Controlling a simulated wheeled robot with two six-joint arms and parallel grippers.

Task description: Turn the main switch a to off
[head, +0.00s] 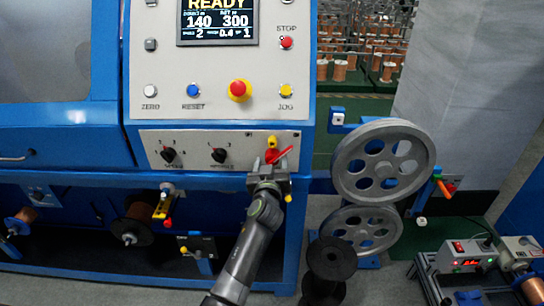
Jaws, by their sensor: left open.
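The main switch (273,144), a red handle with yellow parts, sits at the right end of the lower grey panel (233,145) on the blue machine. The handle points up and to the right. My left gripper (268,177) is open right in front of and just below the switch, and its jaws hide the lower part of it. I cannot tell whether the fingers touch the handle. My right gripper is not in view.
Two black knobs (219,155) sit left of the switch. Above are a red emergency button (239,89) and a yellow jog button (286,91). Large grey pulleys (383,160) stand to the right. A black spool (331,258) stands low, right of my arm.

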